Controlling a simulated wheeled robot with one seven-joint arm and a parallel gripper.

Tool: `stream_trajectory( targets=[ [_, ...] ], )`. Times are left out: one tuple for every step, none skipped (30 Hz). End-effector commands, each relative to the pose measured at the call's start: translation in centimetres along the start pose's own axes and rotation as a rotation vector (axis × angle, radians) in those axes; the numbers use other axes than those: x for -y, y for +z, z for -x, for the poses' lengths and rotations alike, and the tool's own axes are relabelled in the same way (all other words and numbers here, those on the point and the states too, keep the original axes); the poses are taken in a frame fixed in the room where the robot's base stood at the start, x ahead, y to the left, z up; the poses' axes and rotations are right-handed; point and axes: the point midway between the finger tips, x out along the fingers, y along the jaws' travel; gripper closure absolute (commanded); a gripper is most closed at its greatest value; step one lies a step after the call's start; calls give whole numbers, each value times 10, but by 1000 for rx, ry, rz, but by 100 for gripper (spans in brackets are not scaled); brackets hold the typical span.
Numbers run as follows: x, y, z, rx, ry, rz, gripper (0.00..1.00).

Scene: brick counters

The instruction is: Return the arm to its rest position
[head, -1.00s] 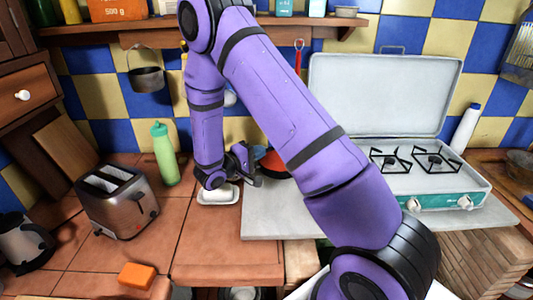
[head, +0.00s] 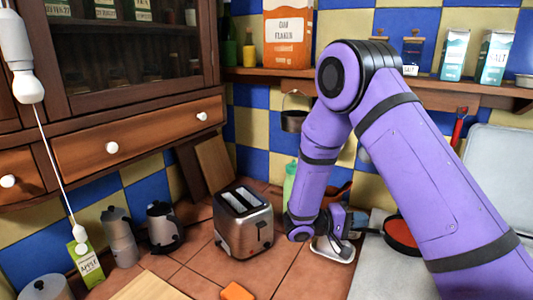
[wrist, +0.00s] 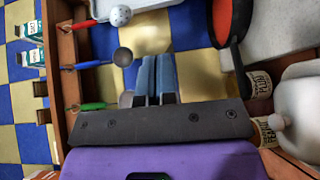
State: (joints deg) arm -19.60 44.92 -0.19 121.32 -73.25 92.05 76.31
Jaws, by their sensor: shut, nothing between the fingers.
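My purple arm reaches over the counter in the head view. My gripper (head: 346,226) is low, close above a small white dish (head: 345,255), partly hidden by my wrist. I cannot tell whether it touches the dish. In the wrist view my gripper (wrist: 155,62) shows its two blue-grey fingers side by side, shut and empty. They point toward the tiled wall and hanging utensils.
A red pan (head: 402,234) lies right of my gripper. A toaster (head: 243,220) and a green bottle (head: 290,184) stand left of it. A shelf (head: 400,86) with boxes runs above. An orange block (head: 237,291) lies in front.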

Motion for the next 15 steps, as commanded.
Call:
stream_trajectory(
  targets=[
    [-12, 4, -3, 26, -26, -3, 100],
    [-18, 7, -5, 43, -44, 0, 100],
    [-28, 12, -8, 67, -72, 4, 100],
    [-35, 16, -10, 87, -97, 5, 100],
    [-43, 21, -12, 107, -122, 8, 100],
    [-52, 27, -14, 132, -157, 13, 100],
    [-60, 32, -16, 148, -183, 16, 100],
    [-66, 37, -17, 165, -211, 18, 100],
    [-75, 44, -19, 185, -248, 21, 100],
    [-81, 49, -21, 200, -275, 22, 100],
    [-87, 54, -22, 212, -305, 24, 100],
    [-95, 61, -23, 228, -343, 25, 100],
    [-101, 66, -24, 239, -373, 26, 100],
    [-106, 72, -25, 248, -403, 25, 100],
    [-114, 79, -26, 260, -442, 24, 100]
  ],
)
